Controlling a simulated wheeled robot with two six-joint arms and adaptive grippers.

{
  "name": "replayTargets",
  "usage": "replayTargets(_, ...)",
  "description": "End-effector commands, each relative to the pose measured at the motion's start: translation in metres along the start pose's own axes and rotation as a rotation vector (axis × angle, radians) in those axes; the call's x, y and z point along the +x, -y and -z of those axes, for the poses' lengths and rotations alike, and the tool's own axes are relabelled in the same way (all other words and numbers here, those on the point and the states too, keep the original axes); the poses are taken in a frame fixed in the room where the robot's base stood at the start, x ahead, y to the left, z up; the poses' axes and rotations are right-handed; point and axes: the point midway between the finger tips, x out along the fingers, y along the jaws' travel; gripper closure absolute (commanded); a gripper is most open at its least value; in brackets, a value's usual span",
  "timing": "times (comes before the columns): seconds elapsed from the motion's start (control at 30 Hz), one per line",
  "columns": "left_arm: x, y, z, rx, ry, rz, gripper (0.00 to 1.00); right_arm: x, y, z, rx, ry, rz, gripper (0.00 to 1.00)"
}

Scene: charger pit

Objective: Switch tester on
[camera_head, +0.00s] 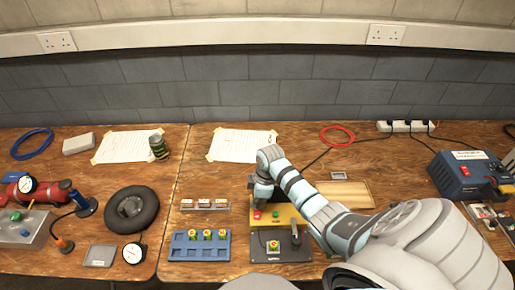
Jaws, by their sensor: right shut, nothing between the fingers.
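A device with a yellow panel (287,215) stands on the middle of the bench and looks like the tester. A red button (257,214) and a green button (276,214) sit on its panel. In front of it a dark base plate (294,252) carries a small green and yellow piece and an upright black lever (296,235). My right arm reaches in from the lower right. My right gripper (261,198) is shut and empty, pointing down just above the red button; I cannot tell whether it touches. The arm hides the tester's back part. My left gripper is not in view.
A blue rack (200,258) with several cells stands left of the tester, a clear holder (205,208) behind it. A wooden tray (350,194) lies to the right. A blue box (462,190) with a red switch stands far right. A black wheel (118,228) lies left.

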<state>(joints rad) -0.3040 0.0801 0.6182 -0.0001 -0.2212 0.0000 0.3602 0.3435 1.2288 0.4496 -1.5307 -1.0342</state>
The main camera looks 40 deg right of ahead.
Motion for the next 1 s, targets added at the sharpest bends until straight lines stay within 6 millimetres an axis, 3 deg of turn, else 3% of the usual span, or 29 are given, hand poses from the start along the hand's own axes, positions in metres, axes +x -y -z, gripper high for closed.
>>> replayTargets(1.0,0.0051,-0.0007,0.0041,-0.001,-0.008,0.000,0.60,0.0067,0.0001,-0.0009,0.000,0.000,0.000,1.00)
